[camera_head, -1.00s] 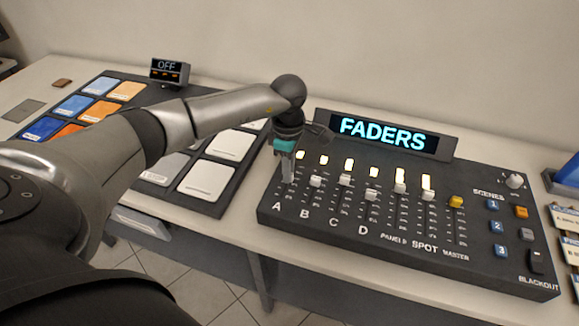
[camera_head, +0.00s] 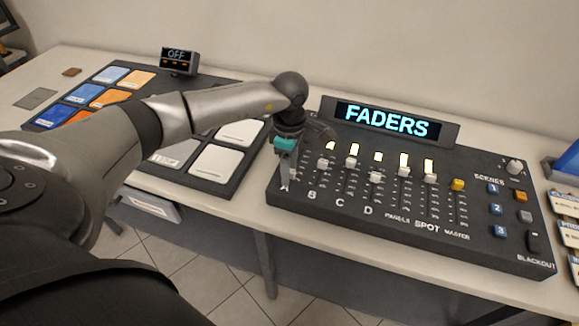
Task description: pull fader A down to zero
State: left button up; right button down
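The fader desk (camera_head: 400,240) is a dark console with lettered slider tracks. My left gripper (camera_head: 285,185) points down at the front end of the leftmost track, which is A's. It covers the letter A and most of that track. The cap of fader A is hidden behind the fingers, so I cannot tell where it stands or whether they hold it. The fingers look close together. Fader B (camera_head: 322,162) has a white cap high on its track. My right gripper is not in view.
A FADERS display (camera_head: 388,119) stands behind the desk. Fader D's cap (camera_head: 376,178) and the yellow master cap (camera_head: 458,184) are to the right. Scene buttons (camera_head: 497,210) sit at the right end. A pad board (camera_head: 215,158) lies on the left.

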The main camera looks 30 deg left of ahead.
pick_arm(q)
jog(key=shift+r, duration=0.15)
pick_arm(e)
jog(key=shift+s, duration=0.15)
pick_arm(q)
jog(key=shift+w+r, duration=0.1)
jog(key=shift+r, duration=0.25)
notch_tip(320, 180, up, 14)
jog(key=shift+r, duration=0.15)
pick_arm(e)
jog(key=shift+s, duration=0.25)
